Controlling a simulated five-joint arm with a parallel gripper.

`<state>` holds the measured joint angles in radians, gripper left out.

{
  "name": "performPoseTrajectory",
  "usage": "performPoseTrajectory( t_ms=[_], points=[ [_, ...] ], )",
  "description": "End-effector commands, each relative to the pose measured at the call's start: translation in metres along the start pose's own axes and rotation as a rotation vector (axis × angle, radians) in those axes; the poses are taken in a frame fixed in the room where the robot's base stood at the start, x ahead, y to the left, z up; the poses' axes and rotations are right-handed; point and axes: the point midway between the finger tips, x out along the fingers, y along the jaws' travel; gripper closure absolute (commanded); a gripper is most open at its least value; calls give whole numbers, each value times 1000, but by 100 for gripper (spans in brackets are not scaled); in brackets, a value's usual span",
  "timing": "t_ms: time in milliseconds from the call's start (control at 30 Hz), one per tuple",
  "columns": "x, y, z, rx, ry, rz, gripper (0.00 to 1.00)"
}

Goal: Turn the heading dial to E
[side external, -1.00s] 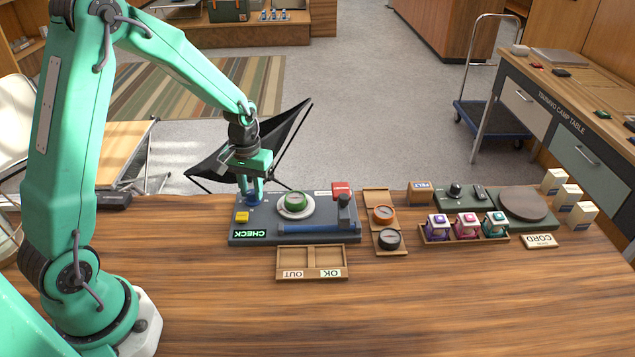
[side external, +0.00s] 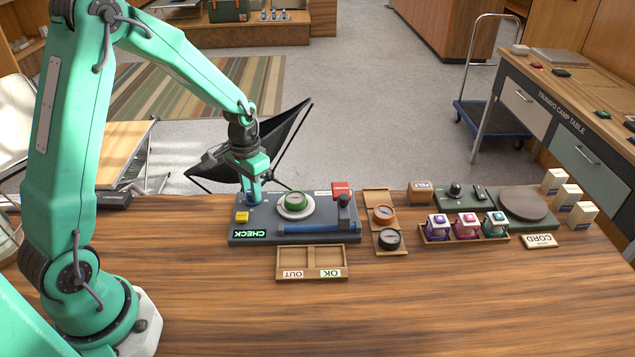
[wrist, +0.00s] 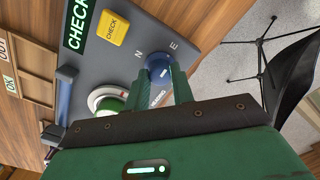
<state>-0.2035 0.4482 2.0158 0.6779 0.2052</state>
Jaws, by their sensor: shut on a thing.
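The heading dial is a round blue knob (wrist: 159,66) at the back left of the dark check board (side external: 330,238). In the wrist view the letters N (wrist: 138,55) and E (wrist: 174,46) are printed on the board around it, and a small pale mark shows on the knob. Which letter that mark points to I cannot tell for sure. My gripper (side external: 253,198) points straight down at the dial, and its two green fingers are shut on the knob, one on each side. The fingers hide part of the knob and some of the lettering beside it.
A yellow CHECK button (side external: 242,217) and a green compass on a white round seat (side external: 295,203) are close to the dial. A red block (side external: 341,188) and a blue bar (side external: 317,228) are farther right. The OUT/OK tray (side external: 312,277) lies in front.

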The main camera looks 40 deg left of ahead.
Motion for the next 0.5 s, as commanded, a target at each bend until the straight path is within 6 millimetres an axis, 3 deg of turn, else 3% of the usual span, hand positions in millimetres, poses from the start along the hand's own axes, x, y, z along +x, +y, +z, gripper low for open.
performPoseTrajectory(
  t_ms=[133, 167, 267, 500],
  points=[
    [-1, 0, 0, -1, 2, 0, 99],
    [-1, 0, 0, -1, 2, 0, 72],
    [-1, 0, 0, -1, 1, 0, 54],
    [0, 0, 0, -2, 1, 0, 54]
  ],
)
